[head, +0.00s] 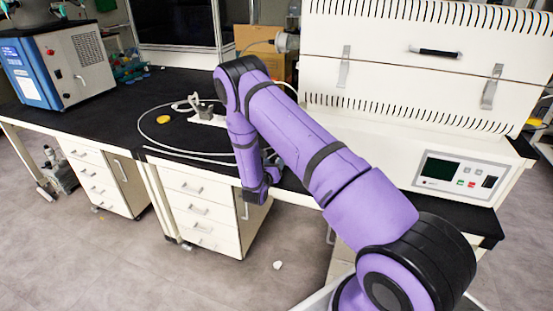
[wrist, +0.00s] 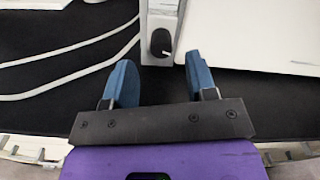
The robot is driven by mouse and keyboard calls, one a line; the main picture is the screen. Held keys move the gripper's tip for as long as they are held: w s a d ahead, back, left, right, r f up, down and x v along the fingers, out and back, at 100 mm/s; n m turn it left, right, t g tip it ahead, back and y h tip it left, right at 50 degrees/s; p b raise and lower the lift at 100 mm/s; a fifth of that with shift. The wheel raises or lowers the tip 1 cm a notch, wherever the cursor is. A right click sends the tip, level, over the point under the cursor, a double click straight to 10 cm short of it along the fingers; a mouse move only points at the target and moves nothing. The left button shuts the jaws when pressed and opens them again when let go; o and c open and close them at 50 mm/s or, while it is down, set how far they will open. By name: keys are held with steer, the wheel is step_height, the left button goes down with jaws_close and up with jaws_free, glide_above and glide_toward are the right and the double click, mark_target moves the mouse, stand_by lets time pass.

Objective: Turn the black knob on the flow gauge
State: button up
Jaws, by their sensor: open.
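The black knob (wrist: 160,42) is on the front of a narrow pale flow gauge (wrist: 158,72) at the top middle of the wrist view. My gripper (wrist: 160,62) is open, its two blue fingers spread to the left and right of the knob's line. The gap between the fingers is empty, and the knob lies just beyond the fingertips, apart from them. In the head view my purple arm hides the gauge, its knob and most of my gripper.
A white panel (wrist: 250,40) stands close to the right finger. White tubing (wrist: 70,75) curves over the black bench top (head: 110,110) on the left. A large pale furnace-like unit (head: 400,50) stands at the right. A blue-and-white instrument (head: 60,65) stands far left.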

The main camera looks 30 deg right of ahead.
steer(key=shift+x, duration=2.2)
steer(key=c, duration=0.9)
